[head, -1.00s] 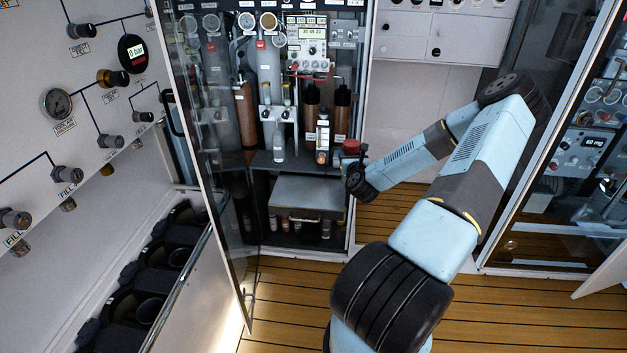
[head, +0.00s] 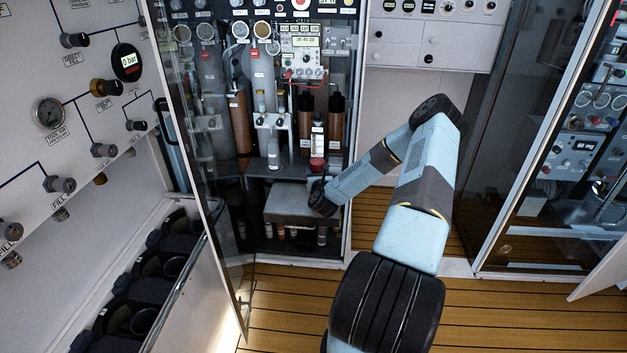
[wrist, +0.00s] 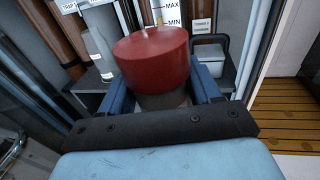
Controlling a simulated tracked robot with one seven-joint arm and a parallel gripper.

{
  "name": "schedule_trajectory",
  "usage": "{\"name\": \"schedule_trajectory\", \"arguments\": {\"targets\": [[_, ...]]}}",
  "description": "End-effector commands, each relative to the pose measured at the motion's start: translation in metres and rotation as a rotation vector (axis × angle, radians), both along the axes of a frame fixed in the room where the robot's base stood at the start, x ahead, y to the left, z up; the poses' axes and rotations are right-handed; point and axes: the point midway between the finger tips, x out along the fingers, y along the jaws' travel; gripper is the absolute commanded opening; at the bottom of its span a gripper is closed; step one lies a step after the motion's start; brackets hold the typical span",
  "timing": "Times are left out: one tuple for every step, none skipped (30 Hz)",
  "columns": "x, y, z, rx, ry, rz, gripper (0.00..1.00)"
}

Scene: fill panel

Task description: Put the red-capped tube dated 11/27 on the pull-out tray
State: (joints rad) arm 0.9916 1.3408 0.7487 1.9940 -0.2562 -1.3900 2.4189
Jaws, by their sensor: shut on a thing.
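My gripper (wrist: 165,90) is shut on the red-capped tube (wrist: 152,55), with a blue finger on each side below the cap. The wide red cap faces the wrist camera and hides most of the tube. No date can be read. In the head view the red cap (head: 317,163) shows inside the open cabinet, at the right end of the pull-out tray (head: 285,203). The tray is a grey metal slab low in the cabinet, and its top looks bare. The cap appears above the tray's level; I cannot tell whether the tube touches it.
Several small capped tubes (head: 296,232) stand on the shelf under the tray. Above are brown cylinders (head: 306,125), a metal bracket (head: 272,140) and gauges. The open glass door (head: 212,200) bounds the left. Wooden floor (head: 300,300) lies in front.

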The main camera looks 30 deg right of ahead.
Motion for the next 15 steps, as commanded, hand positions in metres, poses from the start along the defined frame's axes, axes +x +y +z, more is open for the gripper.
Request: {"name": "schedule_trajectory", "arguments": {"targets": [[0.002,0.002,-0.007,0.000,0.001,0.000,0.19],[0.001,0.001,-0.012,0.000,0.002,0.000,0.19],[0.001,0.001,-0.018,0.000,0.002,0.000,0.19],[0.001,0.002,-0.022,0.000,0.002,0.001,0.19],[0.001,0.002,-0.025,0.000,0.001,0.001,0.19],[0.001,0.001,-0.029,0.000,0.001,0.001,0.19],[0.001,0.001,-0.031,-0.001,0.000,0.001,0.19],[0.001,0.001,-0.031,0.000,0.000,0.000,0.19],[0.001,0.001,-0.032,0.000,-0.001,0.000,0.19],[0.001,0.001,-0.031,0.000,-0.001,0.000,0.19],[0.001,0.001,-0.031,0.000,-0.001,0.000,0.19],[0.001,0.001,-0.031,0.000,-0.001,0.000,0.19],[0.001,0.001,-0.031,0.000,-0.001,0.000,0.19],[0.001,0.001,-0.031,0.000,-0.001,0.000,0.19],[0.001,0.001,-0.032,0.000,0.000,0.000,0.19]]}}
